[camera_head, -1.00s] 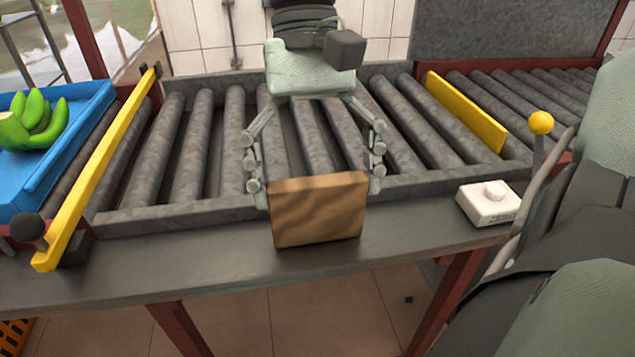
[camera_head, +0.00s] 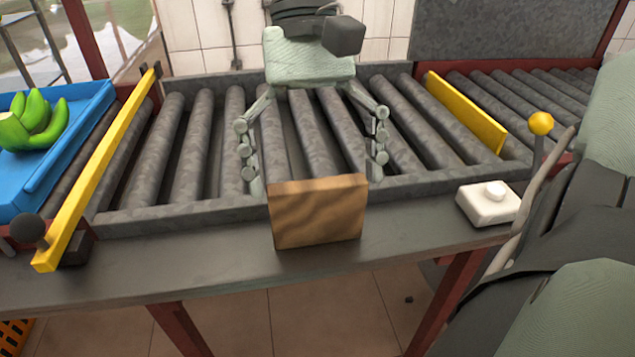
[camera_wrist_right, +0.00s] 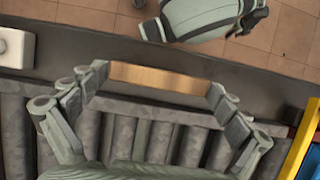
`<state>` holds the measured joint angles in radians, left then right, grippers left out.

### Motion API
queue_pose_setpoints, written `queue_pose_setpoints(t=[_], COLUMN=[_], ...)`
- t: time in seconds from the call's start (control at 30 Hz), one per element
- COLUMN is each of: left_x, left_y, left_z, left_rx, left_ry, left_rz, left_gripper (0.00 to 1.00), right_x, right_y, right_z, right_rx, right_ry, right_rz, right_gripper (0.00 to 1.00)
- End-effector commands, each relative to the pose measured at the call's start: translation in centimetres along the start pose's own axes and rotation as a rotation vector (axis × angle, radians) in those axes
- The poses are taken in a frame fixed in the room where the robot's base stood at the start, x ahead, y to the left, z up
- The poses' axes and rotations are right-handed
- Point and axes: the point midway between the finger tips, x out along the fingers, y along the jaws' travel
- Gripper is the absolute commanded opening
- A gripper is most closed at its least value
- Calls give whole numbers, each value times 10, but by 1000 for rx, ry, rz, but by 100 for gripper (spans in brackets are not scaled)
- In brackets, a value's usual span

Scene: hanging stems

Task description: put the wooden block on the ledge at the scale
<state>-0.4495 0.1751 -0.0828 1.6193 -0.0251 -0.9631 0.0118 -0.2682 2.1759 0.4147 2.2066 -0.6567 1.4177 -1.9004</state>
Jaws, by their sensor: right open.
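The wooden block (camera_head: 318,215) stands upright on the dark front ledge (camera_head: 180,262), before the roller bed that I take for the scale (camera_head: 150,212). My right gripper (camera_head: 316,181) is open, reaching from the back over the rollers. Its fingers are apart, near the block's two ends on its far side. In the right wrist view the block (camera_wrist_right: 160,78) shows between the fingertips, with a small gap visible at its right end; contact at the left end is hard to tell. My left gripper is not in view.
A white box with a button (camera_head: 490,203) sits on the ledge to the right. A yellow bar with a dark knob (camera_head: 100,175) crosses the left end, beside a blue tray (camera_head: 60,165) with green bananas (camera_head: 35,120). The ledge left of the block is clear.

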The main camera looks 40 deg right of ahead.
Motion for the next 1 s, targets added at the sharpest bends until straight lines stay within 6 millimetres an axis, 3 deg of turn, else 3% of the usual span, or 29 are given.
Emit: queue_pose_setpoints(t=[0.3,0.5,1.0], left_x=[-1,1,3], left_y=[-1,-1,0], left_z=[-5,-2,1], left_rx=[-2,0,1], left_ry=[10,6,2], left_rz=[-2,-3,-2], left_gripper=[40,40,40], right_x=[-73,-101,-109], right_y=[-1,0,0], right_z=[-1,0,2], right_rx=[1,0,-2], right_ry=[4,1,0], right_rz=[-4,-2,-1], right_gripper=[100,100,100])
